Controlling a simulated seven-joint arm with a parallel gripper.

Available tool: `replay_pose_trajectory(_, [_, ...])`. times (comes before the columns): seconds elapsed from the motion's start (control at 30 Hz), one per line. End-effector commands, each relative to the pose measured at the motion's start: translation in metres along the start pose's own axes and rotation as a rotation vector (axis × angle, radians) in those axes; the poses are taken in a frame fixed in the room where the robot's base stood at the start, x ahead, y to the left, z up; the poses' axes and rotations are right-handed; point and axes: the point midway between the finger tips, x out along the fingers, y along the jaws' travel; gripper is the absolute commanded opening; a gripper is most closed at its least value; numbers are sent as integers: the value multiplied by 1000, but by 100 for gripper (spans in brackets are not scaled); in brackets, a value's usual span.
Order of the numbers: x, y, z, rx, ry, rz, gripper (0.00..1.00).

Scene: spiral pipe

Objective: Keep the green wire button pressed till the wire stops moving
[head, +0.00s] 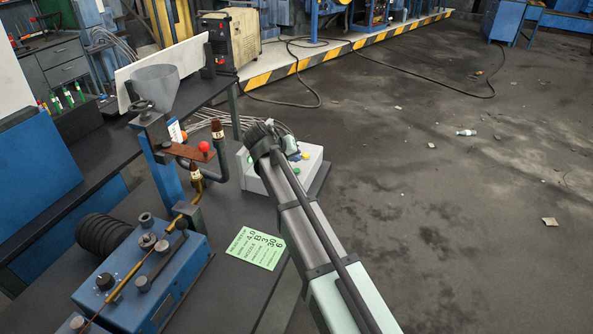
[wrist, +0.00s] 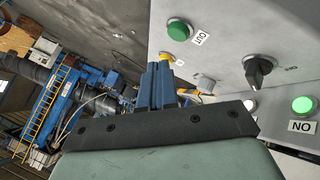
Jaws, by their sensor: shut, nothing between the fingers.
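A light grey control box (head: 312,158) sits on the dark table in the head view, partly hidden by my arm. In the wrist view its face (wrist: 215,55) carries a green button (wrist: 179,28) beside a small rotated label, and a brightly lit green button (wrist: 303,105) beside a label. My gripper (wrist: 160,68) is shut and empty, its blue fingertips near a yellow button (wrist: 166,57). The fingers look apart from both green buttons; whether they touch the yellow one is unclear. A thin copper-coloured wire (head: 125,286) runs over the blue machine (head: 150,300) at lower left.
A black knob (wrist: 258,70) stands out from the box face. A green note card (head: 256,247) lies on the table. A grey funnel (head: 157,86) and a red-knobbed lever (head: 204,147) stand left of my arm. Open floor lies to the right.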

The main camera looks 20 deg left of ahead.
Motion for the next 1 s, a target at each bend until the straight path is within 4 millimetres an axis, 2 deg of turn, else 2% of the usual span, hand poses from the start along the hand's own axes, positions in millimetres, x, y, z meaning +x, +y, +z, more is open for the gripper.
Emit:
replay_pose_trajectory(0.4, [-23,16,-17,1,1,0,0])
replay_pose_trajectory(1.0, [-24,17,-17,0,0,0,0])
